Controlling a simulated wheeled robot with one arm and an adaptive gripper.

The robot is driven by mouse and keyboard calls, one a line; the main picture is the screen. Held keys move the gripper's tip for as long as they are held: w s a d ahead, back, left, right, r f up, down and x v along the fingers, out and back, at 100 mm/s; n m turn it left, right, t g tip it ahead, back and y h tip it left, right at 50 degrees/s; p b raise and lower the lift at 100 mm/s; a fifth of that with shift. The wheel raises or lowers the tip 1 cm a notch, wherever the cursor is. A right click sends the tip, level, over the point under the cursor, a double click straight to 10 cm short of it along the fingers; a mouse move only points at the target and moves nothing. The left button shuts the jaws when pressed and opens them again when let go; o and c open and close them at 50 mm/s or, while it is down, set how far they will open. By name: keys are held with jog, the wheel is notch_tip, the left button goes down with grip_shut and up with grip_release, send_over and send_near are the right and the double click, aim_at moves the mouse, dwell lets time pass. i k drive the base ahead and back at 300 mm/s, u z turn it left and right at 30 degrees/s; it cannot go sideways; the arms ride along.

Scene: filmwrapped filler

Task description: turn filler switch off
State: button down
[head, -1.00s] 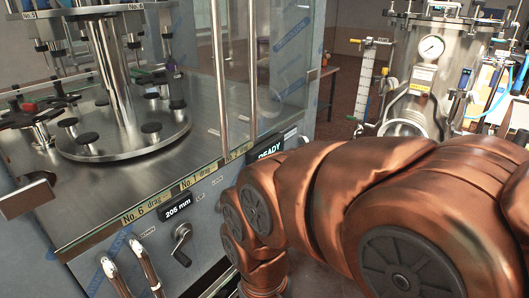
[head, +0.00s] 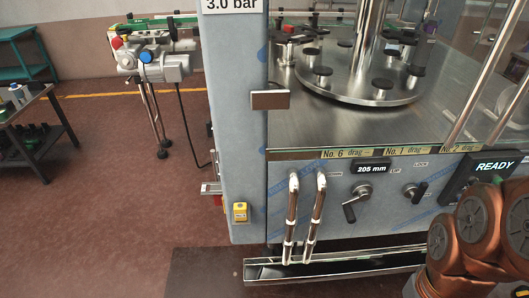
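The filler (head: 236,130) is a large grey cabinet with a glass-sided section and a steel turntable inside. On its front are a crank handle (head: 357,203) below a "205 mm" display and a black knob (head: 415,191) below the word LOCK. A small yellow box (head: 240,212) with a dark marking sits low on the left front panel. Which of these is the filler switch I cannot tell. A screen (head: 492,168) at the right reads READY. My copper-coloured arm shows at the lower right; my gripper is out of view.
Two steel pipes (head: 291,215) stand out from the cabinet front above a long steel trough (head: 335,266) near the floor. A conveyor with a motor (head: 160,65) stands behind at the left. A dark table (head: 30,105) is at the far left. The red floor between is clear.

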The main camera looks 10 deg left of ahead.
aim_at(217, 199)
jog(key=u, duration=0.4)
jog(key=k, duration=1)
jog(key=u, duration=2.6)
jog(key=i, duration=0.1)
jog(key=z, duration=1)
jog(key=i, duration=0.8)
jog(key=z, duration=0.6)
jog(key=i, duration=1)
jog(key=z, duration=0.5)
jog(key=k, duration=0.45)
jog(key=u, duration=1.45)
jog(key=i, duration=0.9)
jog(key=z, duration=0.2)
